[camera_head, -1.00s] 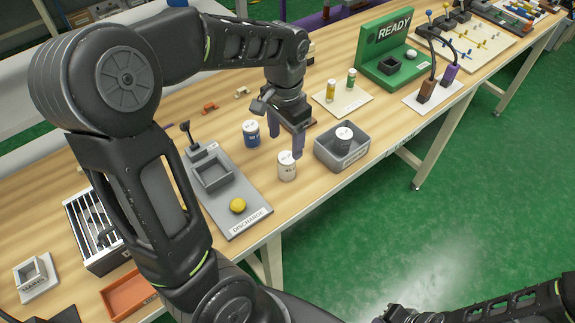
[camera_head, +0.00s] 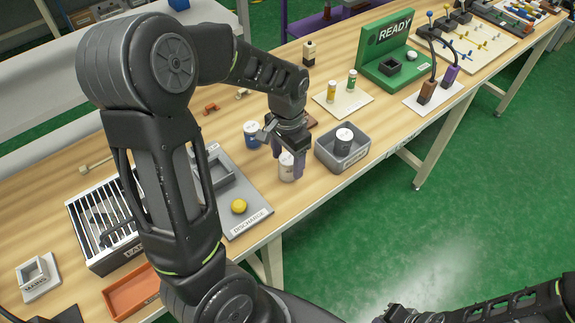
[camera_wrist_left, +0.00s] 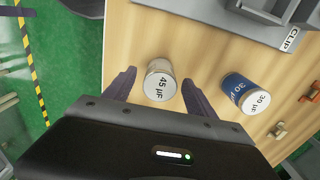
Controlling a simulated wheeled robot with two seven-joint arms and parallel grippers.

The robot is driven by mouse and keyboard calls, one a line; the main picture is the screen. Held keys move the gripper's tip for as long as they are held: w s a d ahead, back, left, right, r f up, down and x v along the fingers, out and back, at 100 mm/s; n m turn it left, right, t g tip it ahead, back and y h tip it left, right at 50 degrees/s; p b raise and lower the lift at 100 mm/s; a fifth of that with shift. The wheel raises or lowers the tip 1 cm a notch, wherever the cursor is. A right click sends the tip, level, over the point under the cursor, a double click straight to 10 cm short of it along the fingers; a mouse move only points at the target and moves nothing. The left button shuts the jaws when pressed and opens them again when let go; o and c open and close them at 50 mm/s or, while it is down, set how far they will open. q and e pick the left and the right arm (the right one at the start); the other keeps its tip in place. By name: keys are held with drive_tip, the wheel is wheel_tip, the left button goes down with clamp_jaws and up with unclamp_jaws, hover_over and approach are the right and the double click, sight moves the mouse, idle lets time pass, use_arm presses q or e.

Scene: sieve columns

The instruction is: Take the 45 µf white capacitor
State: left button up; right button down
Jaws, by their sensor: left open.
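The white 45 µF capacitor (camera_wrist_left: 160,82) stands upright on the wooden table; its label reads in the left wrist view. In the head view the white capacitor (camera_head: 286,168) is partly covered by my left gripper (camera_head: 294,165). In the left wrist view the open fingers of my left gripper (camera_wrist_left: 158,92) lie on either side of the capacitor, with small gaps. A blue 30 µF capacitor (camera_wrist_left: 245,93) stands next to it; in the head view the blue capacitor (camera_head: 251,134) is behind and left. Part of my right arm shows at the bottom right; its fingers cannot be made out clearly.
A grey bin (camera_head: 325,156) holding a dark capacitor (camera_head: 343,141) is just right of my left gripper. The grey DISCHARGE plate (camera_head: 252,222) with a yellow button (camera_head: 239,206) is to the left.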

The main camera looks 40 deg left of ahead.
use_arm(q)
drive_tip(key=shift+f, duration=0.25)
drive_tip(key=shift+c, duration=0.2)
clamp_jaws()
idle(0.7)
